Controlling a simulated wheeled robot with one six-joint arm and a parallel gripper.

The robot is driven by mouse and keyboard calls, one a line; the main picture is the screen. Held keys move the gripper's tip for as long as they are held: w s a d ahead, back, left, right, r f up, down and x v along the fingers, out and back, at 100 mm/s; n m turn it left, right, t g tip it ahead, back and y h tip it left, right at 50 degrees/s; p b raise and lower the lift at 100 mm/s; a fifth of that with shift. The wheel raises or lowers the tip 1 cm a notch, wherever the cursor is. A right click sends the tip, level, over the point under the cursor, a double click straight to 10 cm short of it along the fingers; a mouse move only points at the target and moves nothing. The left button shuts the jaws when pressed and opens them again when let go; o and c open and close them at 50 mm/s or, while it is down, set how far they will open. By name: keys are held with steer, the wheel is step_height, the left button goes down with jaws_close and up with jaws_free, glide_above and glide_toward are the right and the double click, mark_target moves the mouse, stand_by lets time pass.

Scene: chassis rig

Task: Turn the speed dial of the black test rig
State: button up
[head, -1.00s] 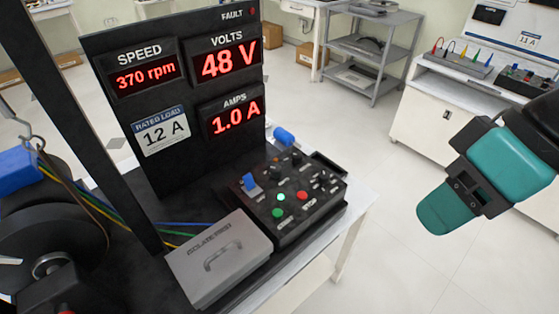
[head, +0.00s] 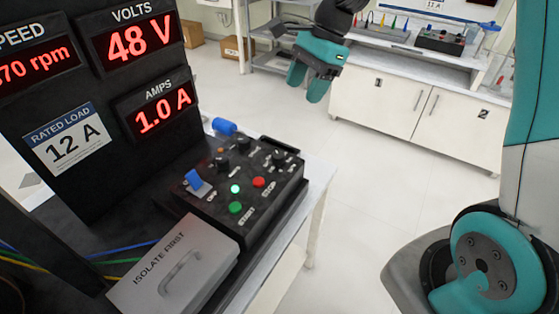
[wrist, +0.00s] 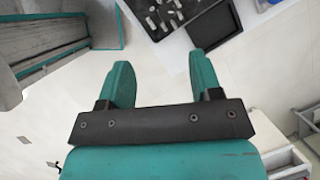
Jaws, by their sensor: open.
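The black test rig's control box (head: 250,200) sits on the bench in the head view. It carries several black knobs, including one at the left (head: 222,163) and one at the right (head: 278,158); their labels are too small to read, so I cannot tell which is the speed dial. A blue lever switch, a lit green lamp, a green START button and a red button also sit on it. The speed display (head: 38,70) is cut at the left edge and ends in 70 rpm. My gripper (head: 307,86) is open and empty, apart from the box, up and to its right. Both fingers show in the wrist view (wrist: 163,75).
A grey ISOLATE FIRST box (head: 178,268) stands in front of the control box. A blue cylinder (head: 224,126) lies behind it. White cabinets (head: 400,105) stand at the back. Open floor lies right of the bench.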

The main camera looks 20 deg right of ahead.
mark_target(278, 155)
steer(key=shift+m, duration=0.9)
steer(key=x, duration=0.6)
steer(key=w+d+x, duration=0.1)
steer(key=x, duration=1.1)
steer(key=shift+w+d+f, duration=0.15)
steer(key=shift+d+f, duration=0.1)
steer(key=shift+f, duration=0.15)
steer(key=c, duration=0.9)
